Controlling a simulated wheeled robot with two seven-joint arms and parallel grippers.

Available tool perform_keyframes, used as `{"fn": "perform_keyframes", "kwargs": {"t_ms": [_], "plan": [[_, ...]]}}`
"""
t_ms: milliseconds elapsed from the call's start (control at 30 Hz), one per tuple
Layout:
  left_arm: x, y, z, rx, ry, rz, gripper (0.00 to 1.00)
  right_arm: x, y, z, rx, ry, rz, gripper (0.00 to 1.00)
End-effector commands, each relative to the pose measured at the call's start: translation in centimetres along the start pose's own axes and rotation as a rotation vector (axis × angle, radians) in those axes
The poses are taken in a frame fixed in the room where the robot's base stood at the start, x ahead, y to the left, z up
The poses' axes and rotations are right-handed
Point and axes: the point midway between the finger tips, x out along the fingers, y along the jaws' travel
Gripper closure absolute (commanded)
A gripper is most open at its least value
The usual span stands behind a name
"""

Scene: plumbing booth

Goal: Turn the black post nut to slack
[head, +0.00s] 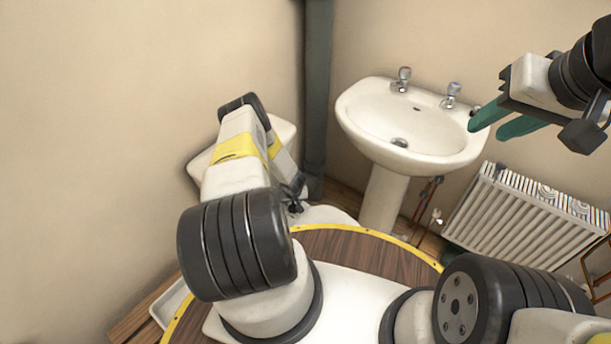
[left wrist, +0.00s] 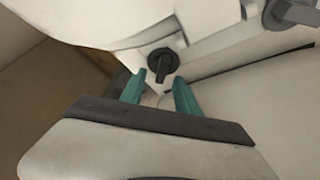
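The black post nut (left wrist: 162,65) is a small dark winged knob under a white ceramic body in the left wrist view. My left gripper (left wrist: 159,78) points at it with two teal fingers spread apart. The nut shows just beyond and between the fingertips; I cannot tell whether they touch it. In the head view my left arm hides most of that area, and I cannot make out the nut there. My right gripper (head: 484,132) is raised at the upper right in the head view, its teal fingers apart with nothing between them.
A white toilet (head: 285,135) stands in the corner behind my left arm, beside a dark vertical pipe (head: 317,100). A washbasin (head: 405,125) on a pedestal is at the middle back. A radiator (head: 520,215) is at the right. A grey fitting (left wrist: 290,12) shows at the wrist view's upper right.

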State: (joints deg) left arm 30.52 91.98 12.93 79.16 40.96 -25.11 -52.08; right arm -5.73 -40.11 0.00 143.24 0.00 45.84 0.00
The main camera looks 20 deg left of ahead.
Motion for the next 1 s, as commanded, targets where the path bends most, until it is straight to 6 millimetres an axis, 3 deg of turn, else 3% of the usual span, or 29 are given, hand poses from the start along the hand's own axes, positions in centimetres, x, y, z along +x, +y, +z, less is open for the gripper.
{"fn": "perform_keyframes", "kwargs": {"t_ms": [333,533,1000], "plan": [[0.45,0.02,-0.01,0.001,0.0,0.001,0.62,0.0,0.0,0.0,0.0,0.0,0.0,0.66],[0.44,0.02,-0.01,0.001,0.0,0.001,1.0,0.0,0.0,0.0,0.0,0.0,0.0,0.66],[0.44,0.03,0.1,-0.051,-0.002,-0.021,1.0,0.0,0.0,0.0,0.0,0.0,0.0,0.66]]}}
